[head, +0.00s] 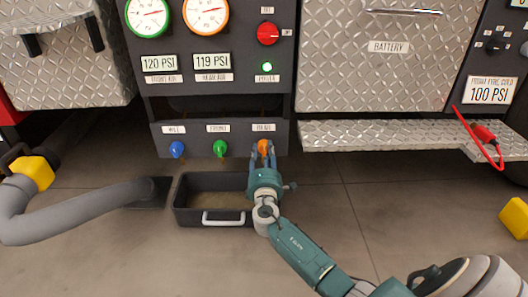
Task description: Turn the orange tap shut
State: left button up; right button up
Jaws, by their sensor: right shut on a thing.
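The orange tap (263,147) is the rightmost of three taps on the lower dark panel, under a small label. My right gripper (263,150) reaches up to it from below, with one finger on each side, and is shut on it. The fingers hide part of the tap, so I cannot tell how its handle is turned. The green tap (220,148) and the blue tap (177,149) are on the same panel to the left, apart from the gripper. My left gripper is not in view.
A dark bin (187,216) with a white handle stands on the floor below the taps. A grey hose (90,205) lies at the left. A diamond-plate step (400,139) juts out at the right, with a red cable (479,140). Yellow blocks lie at both sides.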

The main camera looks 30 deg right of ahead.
jog(key=shift+w+a, duration=0.15)
jog(key=shift+a, duration=0.3)
jog(key=o, duration=0.9)
jog(key=shift+o, duration=1.2)
jog(key=shift+w+f, duration=0.1)
jog(key=shift+s, duration=0.3)
jog(key=r+v, duration=0.1)
jog(key=v, duration=1)
jog(key=shift+s+a+f, duration=0.2)
jog(key=shift+f, duration=0.25)
